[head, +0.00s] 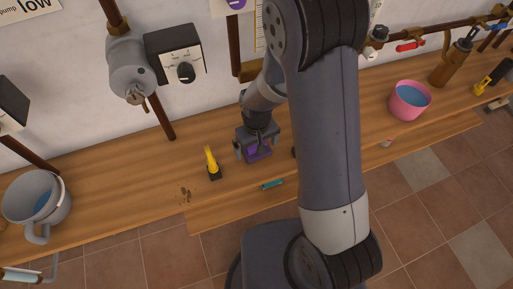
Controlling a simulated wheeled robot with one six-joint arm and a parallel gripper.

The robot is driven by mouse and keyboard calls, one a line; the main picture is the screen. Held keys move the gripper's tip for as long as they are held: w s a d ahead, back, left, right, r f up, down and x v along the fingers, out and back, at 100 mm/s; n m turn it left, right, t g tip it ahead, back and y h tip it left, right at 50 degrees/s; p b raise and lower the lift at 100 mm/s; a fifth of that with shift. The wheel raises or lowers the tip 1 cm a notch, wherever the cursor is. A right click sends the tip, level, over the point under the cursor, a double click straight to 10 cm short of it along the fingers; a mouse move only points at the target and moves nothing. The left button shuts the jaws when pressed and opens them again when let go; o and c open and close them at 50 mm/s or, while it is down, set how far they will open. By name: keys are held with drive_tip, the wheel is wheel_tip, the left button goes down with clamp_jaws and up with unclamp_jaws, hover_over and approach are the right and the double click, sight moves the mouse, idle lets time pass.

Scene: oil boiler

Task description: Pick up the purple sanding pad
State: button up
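The purple sanding pad (257,153) lies at the wooden bench top, near the middle of the head view. My gripper (257,148) points down right over it, with one finger at the pad's left side and one at its right. The gripper body covers the pad's upper part. The fingers are spread about as wide as the pad; I cannot tell whether they touch it or grip it.
A yellow-handled brush (212,163) stands left of the pad. A teal item (272,184) lies in front. A grey bucket (37,201) with blue contents is far left, a pink bucket (409,100) right. Pipes and a grey pump (130,70) are on the wall behind.

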drive_tip(key=shift+f, duration=0.2)
drive_tip(key=shift+c, duration=0.3)
drive_tip(key=c, duration=1)
drive_tip(key=shift+o, duration=0.2)
wheel_tip(320, 180, up, 10)
drive_tip(key=shift+r+b, duration=0.1)
drive_tip(key=shift+b, duration=0.2)
